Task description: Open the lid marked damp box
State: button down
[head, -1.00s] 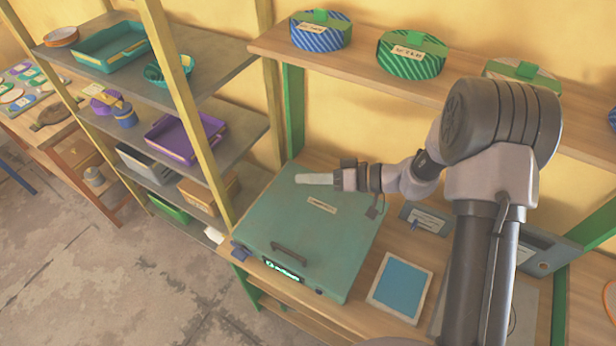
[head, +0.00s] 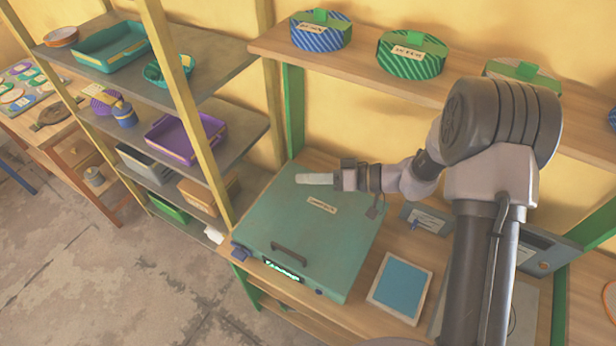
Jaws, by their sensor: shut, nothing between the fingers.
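A flat green box with a closed lid (head: 300,228) sits on the wooden bench. A small cream label (head: 322,205) lies on the lid; its writing is too small to read. A dark bar handle (head: 289,252) is at the lid's front edge, with a lit green strip (head: 282,271) below it. My gripper (head: 315,179) is shut and empty, above the back part of the lid and pointing left. It is well behind the handle and apart from it.
A blue panel in a pale frame (head: 401,287) lies right of the box. Striped round tins, one blue (head: 321,33) and one green (head: 411,56), stand on the upper shelf. A grey rack (head: 205,75) with yellow posts holds trays on the left.

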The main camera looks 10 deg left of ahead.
jog(key=c, duration=1.5)
grip_release()
